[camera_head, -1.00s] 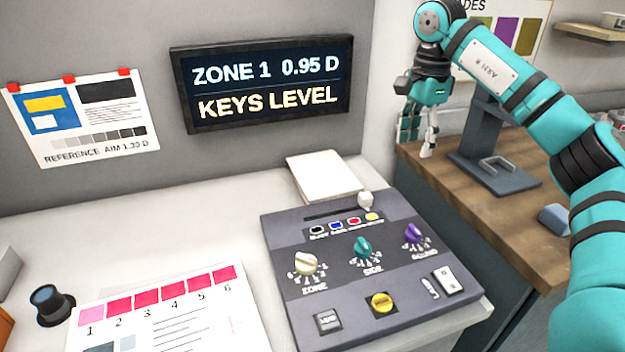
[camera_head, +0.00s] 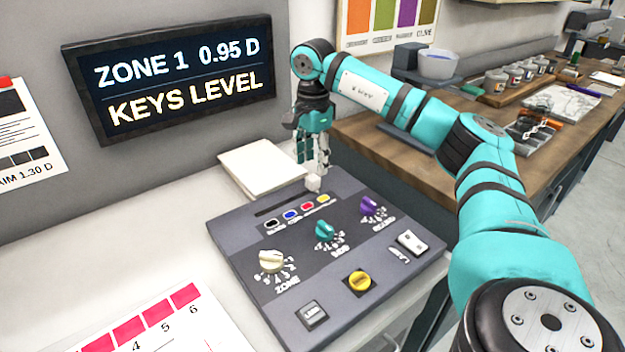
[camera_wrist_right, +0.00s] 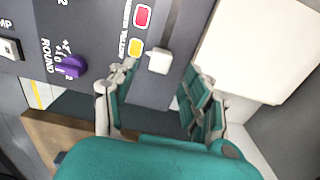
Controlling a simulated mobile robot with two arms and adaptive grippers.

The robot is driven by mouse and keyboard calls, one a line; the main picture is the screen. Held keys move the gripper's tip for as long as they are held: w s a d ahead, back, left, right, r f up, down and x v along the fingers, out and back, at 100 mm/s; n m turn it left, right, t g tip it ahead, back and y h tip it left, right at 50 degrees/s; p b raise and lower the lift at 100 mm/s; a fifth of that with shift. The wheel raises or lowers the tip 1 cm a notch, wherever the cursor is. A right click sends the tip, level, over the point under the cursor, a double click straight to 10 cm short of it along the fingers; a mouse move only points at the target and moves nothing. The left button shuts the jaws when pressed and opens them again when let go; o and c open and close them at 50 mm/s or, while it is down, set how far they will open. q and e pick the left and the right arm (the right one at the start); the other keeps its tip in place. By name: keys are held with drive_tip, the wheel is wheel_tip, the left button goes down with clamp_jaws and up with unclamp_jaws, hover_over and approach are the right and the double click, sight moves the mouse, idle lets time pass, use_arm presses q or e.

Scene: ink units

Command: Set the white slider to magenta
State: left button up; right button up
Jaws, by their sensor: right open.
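The white slider (camera_head: 313,183) is at the right end of its slot on the grey console (camera_head: 355,195), by the yellow mark (camera_head: 323,198). The magenta-red mark (camera_head: 307,206) is just left of the yellow one. My right gripper (camera_head: 314,168) points down over the slider and is open. In the right wrist view, the slider (camera_wrist_right: 159,61) shows between the two spread fingers (camera_wrist_right: 165,88), with a gap on each side. I cannot tell whether the fingertips reach down to its height. My left gripper is not in view.
A teal knob (camera_head: 325,231), a purple knob (camera_head: 369,206) and a cream knob (camera_head: 271,261) stand on the console. A white pad (camera_head: 258,168) lies behind it. The wall display (camera_head: 180,80) reads "ZONE 1 0.95 D, KEYS LEVEL".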

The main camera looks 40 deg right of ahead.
sight(313, 177)
wheel_tip(313, 177, down, 5)
drive_tip(key=shift+f, duration=0.15)
clamp_jaws()
idle(0.4)
